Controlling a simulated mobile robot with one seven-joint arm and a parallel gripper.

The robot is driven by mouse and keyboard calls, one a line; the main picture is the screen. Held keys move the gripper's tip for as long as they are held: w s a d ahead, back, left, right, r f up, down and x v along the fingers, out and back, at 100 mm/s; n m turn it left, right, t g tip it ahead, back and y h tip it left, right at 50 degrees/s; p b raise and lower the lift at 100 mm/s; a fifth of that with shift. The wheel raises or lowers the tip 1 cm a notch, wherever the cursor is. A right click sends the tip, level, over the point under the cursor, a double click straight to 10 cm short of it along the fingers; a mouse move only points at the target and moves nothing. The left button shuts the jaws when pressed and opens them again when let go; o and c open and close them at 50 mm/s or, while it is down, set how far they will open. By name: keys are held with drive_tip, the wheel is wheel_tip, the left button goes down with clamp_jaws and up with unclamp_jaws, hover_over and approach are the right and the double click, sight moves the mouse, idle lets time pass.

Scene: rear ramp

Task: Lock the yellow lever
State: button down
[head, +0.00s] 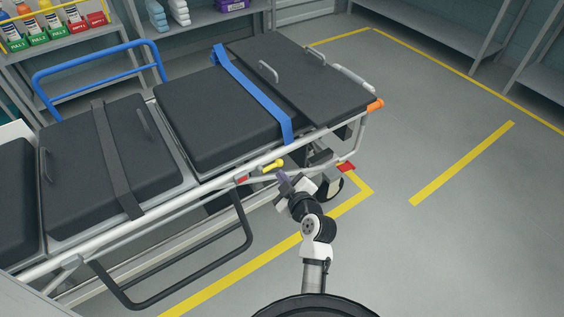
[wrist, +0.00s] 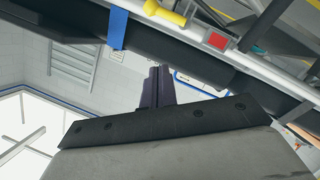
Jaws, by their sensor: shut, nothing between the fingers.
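The yellow lever (head: 272,166) is on the near side of the stretcher, just under its side rail. In the wrist view the yellow lever (wrist: 165,13) is at the top edge, partly cut off. My gripper (head: 283,177) is just below and right of the lever in the head view. In the wrist view the dark fingers of my gripper (wrist: 160,72) are together with nothing between them, apart from the lever in the picture. Whether they touch the lever in depth is hard to tell.
The stretcher (head: 215,120) has black pads and a blue strap (head: 255,95). A red piece (head: 346,167) is right of the lever. A black side loop (head: 185,285) hangs low at the left. Shelves with bottles (head: 30,20) stand behind. The floor at right is clear.

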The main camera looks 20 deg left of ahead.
drive_tip(key=p, duration=0.2)
hover_over(276, 163)
drive_tip(key=s, duration=0.4)
wheel_tip(276, 163, down, 2)
drive_tip(key=f, duration=0.1)
drive_tip(key=w+f, duration=0.1)
drive_tip(key=f, duration=0.1)
drive_tip(key=shift+w+d, duration=0.3)
drive_tip(key=shift+d, duration=0.1)
drive_tip(key=shift+w+d+f, duration=0.15)
drive_tip(key=shift+d+f, duration=0.05)
drive_tip(key=shift+f, duration=0.15)
